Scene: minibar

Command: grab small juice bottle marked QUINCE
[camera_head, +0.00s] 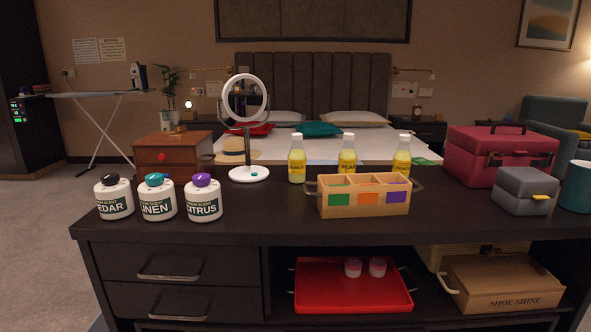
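Three small bottles of yellow juice with white caps stand upright on the dark counter: a left bottle (297,160), a middle bottle (347,155) and a right bottle (402,156). Each has a yellow label whose writing is too small to read, so I cannot tell which is marked QUINCE. The lower parts of the middle and right bottles are hidden behind a wooden box. Neither of my grippers is in view.
The wooden box (331,211) with coloured squares stands before the bottles. A ring-light mirror (249,174) stands left of them. Three scent jars (158,199) are at front left. A pink case (490,168) and grey box (524,203) are at right. Counter (262,213) between jars and box is clear.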

